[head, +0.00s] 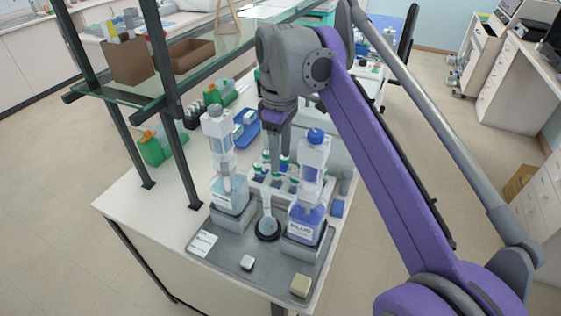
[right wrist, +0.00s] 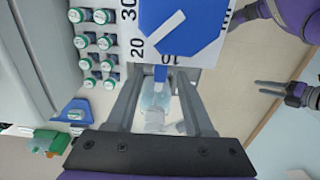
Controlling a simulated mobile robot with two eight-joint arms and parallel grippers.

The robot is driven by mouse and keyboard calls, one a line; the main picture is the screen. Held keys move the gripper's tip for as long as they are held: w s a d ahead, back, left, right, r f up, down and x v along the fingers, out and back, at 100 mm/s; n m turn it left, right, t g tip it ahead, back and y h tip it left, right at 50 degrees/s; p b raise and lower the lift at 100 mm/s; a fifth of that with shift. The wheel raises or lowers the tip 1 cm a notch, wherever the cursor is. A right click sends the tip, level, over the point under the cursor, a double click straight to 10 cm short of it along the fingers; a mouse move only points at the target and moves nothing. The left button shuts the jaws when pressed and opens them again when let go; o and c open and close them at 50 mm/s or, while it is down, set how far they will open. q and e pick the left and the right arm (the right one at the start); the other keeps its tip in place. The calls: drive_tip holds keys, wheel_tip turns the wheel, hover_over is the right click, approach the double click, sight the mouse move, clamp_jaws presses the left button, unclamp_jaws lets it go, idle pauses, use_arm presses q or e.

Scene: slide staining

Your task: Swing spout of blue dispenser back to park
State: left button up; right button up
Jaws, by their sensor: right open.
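The blue dispenser (head: 307,220) stands upright on the right of the grey tray, with a blue cap and blue liquid. In the right wrist view its white scaled body and blue front (right wrist: 180,30) fill the top. A narrow blue spout piece (right wrist: 161,73) points down from it between my fingers. My right gripper (head: 276,160) points down just behind and left of the dispenser. Its fingers (right wrist: 160,100) are apart, one on each side of the spout; I cannot tell whether they touch it. My left gripper (right wrist: 272,89) shows at the right wrist view's right, fingers apart and empty.
A clear dispenser (head: 230,190) stands left of the blue one. A small flask (head: 267,222) sits on a black round base between them. A rack of capped vials (head: 266,182) is behind. A shelf (head: 200,62) overhangs the back left.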

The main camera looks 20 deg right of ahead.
drive_tip(key=shift+f, duration=0.95)
clamp_jaws()
idle(0.8)
